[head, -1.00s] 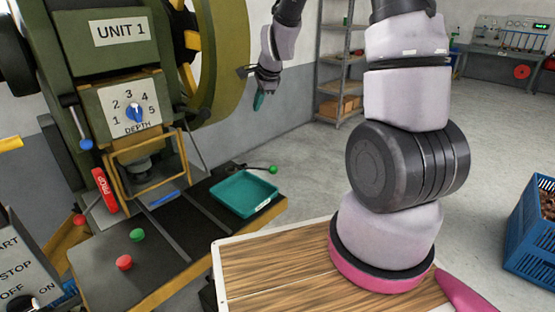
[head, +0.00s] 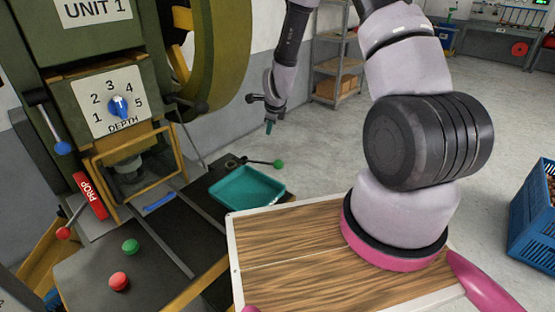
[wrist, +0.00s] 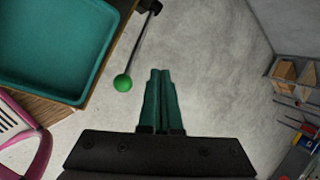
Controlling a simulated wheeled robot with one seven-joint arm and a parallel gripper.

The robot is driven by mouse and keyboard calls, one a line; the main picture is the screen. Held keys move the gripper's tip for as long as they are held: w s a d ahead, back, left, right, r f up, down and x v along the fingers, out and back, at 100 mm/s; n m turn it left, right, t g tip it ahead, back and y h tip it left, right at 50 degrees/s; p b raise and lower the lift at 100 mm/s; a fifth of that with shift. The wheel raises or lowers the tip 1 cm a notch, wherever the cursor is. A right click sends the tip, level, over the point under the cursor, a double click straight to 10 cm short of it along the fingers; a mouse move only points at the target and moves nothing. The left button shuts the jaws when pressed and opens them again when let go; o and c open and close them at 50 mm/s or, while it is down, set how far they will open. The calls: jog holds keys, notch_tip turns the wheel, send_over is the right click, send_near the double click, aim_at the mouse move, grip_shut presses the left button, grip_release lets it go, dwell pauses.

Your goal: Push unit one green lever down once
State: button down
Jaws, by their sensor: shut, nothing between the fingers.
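Unit 1 is the green machine (head: 95,60) at the left in the head view. Its green lever is a thin dark rod ending in a green ball (head: 279,164), sticking out to the right from the bench's back edge. In the wrist view the green ball (wrist: 123,83) is left of my fingers, with its rod running up to a dark pivot. My gripper (head: 269,127) is shut and empty, with teal fingers pointing down. In the head view it is above and slightly left of the ball. In the wrist view the fingertips (wrist: 160,72) are apart from the ball.
A teal tray (head: 247,199) lies on the bench beside the lever; its rim also fills the wrist view's upper left (wrist: 75,98). A green button (head: 130,246) and a red button (head: 119,281) sit on the bench front. A blue crate (head: 535,222) stands on the floor at right.

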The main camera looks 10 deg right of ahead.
aim_at(281, 163)
jog(key=shift+s+d+f, duration=0.3)
jog(key=shift+s+f, duration=0.15)
jog(key=shift+f, duration=0.9)
jog(key=shift+s+d+f, duration=0.3)
jog(key=shift+s+f, duration=0.1)
jog(key=shift+f, duration=1)
jog(key=shift+s+d+f, duration=0.3)
jog(key=shift+s+f, duration=0.15)
jog(key=shift+f, duration=0.9)
jog(key=shift+s+d+f, duration=0.1)
jog(key=shift+f, duration=0.3)
jog(key=shift+s+d+f, duration=0.2)
jog(key=shift+s+f, duration=0.05)
jog(key=shift+f, duration=0.55)
jog(key=shift+s+d+f, duration=0.15)
jog(key=shift+s+f, duration=0.1)
jog(key=shift+f, duration=0.5)
jog(key=shift+s+d+f, duration=0.2)
jog(key=shift+s+f, duration=0.05)
jog(key=shift+f, duration=0.55)
dwell(1.2)
